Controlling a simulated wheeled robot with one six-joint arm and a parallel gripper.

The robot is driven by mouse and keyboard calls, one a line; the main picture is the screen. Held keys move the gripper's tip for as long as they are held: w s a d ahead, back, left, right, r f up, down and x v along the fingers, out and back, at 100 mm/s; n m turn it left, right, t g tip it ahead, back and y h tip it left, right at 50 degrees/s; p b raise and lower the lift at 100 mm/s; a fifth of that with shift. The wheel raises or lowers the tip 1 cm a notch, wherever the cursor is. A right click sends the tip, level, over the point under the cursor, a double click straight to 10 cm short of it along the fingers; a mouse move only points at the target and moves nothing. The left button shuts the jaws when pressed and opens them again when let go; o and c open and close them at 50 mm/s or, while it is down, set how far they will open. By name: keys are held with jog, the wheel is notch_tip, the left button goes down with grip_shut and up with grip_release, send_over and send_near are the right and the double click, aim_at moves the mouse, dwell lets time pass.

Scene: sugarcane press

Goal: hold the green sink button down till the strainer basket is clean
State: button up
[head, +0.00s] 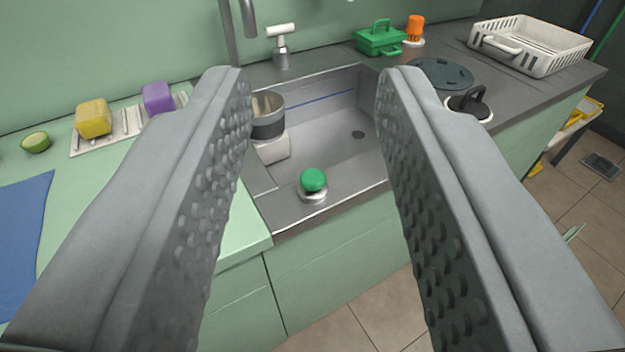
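The green sink button (313,180) is a round green knob on a silver base, at the front rim of the steel sink (330,140). It shows between my two fingers, apart from them. My gripper (310,85) is wide open and empty, its ridged pads facing each other. The strainer basket (268,115) looks like a steel pot with a dark grey band, standing on a white block in the left of the sink. My left finger hides part of its left side. A little of its brownish inside shows, but I cannot tell how clean it is.
A faucet (238,30) and a white-topped dispenser (281,45) stand behind the sink. At left are yellow (94,118) and purple (158,98) blocks on a tray. At right are a green box (380,38), an orange-capped item (415,28) and a white basket (530,45).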

dwell(0.3)
jog(key=c, duration=0.5)
jog(key=shift+w, duration=0.3)
grip_shut()
jog(key=w+f+m+g, duration=0.3)
jog(key=w+g, duration=0.3)
jog(key=w, duration=0.2)
jog(key=w+a+f+m+g, duration=0.1)
jog(key=w+f+m+g, duration=0.3)
jog(key=w, duration=0.5)
jog(key=w+f+m+g, duration=0.4)
jog(key=w+m+g, duration=0.1)
jog(key=w+g, duration=0.3)
jog(key=shift+w+a+h, duration=0.25)
jog(key=shift+w+h, duration=0.05)
jog(key=shift+w, duration=0.3)
